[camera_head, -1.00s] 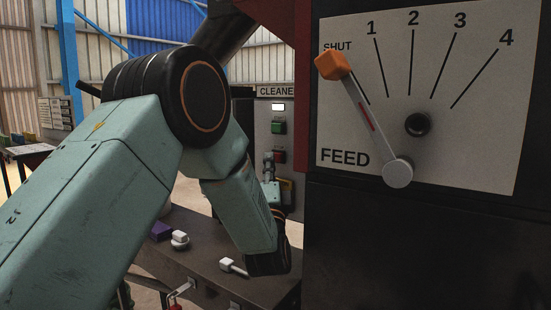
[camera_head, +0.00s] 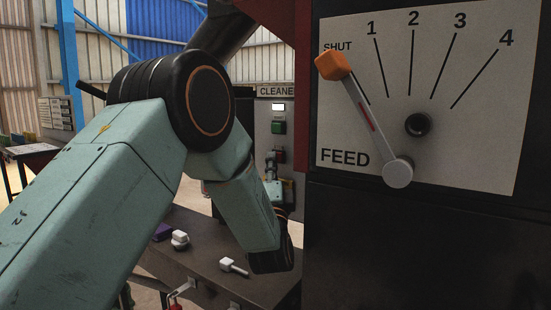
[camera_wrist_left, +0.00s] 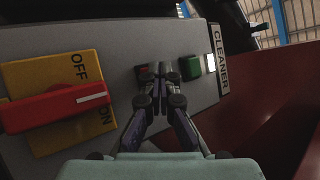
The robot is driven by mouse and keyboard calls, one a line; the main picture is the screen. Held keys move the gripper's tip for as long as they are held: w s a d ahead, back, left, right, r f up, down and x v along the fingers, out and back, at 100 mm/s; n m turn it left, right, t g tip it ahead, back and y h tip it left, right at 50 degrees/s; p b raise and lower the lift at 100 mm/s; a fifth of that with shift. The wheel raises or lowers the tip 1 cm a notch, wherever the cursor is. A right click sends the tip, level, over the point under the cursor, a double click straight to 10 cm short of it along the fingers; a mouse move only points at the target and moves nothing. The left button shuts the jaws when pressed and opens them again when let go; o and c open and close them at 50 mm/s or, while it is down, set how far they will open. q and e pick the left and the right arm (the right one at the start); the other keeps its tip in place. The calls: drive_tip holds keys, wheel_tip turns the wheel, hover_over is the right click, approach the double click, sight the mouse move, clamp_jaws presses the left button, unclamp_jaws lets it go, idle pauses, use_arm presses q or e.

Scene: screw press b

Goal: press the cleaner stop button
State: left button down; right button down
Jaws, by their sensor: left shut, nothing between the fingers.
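The grey cleaner panel (camera_head: 262,121) stands beyond my left arm in the head view. It has a green button (camera_head: 279,127) below a lit white lamp (camera_head: 278,107). My left gripper (camera_head: 271,157) is small there, at the panel below the green button. In the left wrist view the gripper (camera_wrist_left: 159,70) is shut and empty. Its fingertips overlap the red stop button (camera_wrist_left: 142,70), which shows only in part beside and behind them. I cannot tell whether they touch it. The green button (camera_wrist_left: 190,67) is just right of the fingertips. My right gripper is not in view.
A red rotary switch (camera_wrist_left: 52,107) on a yellow OFF/ON plate (camera_wrist_left: 78,70) sits left of the gripper in the wrist view. The feed dial (camera_head: 465,130) stands close at right, its orange-knobbed lever (camera_head: 333,66) at SHUT. A dark bench (camera_head: 205,262) lies below my forearm.

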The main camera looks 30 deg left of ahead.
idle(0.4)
use_arm(q)
drive_tip(key=shift+s+p, duration=0.3)
drive_tip(key=shift+s, duration=0.55)
drive_tip(key=s, duration=0.1)
drive_tip(key=s+p, duration=0.1)
drive_tip(key=s, duration=0.3)
drive_tip(key=shift+a, duration=0.25)
idle(0.8)
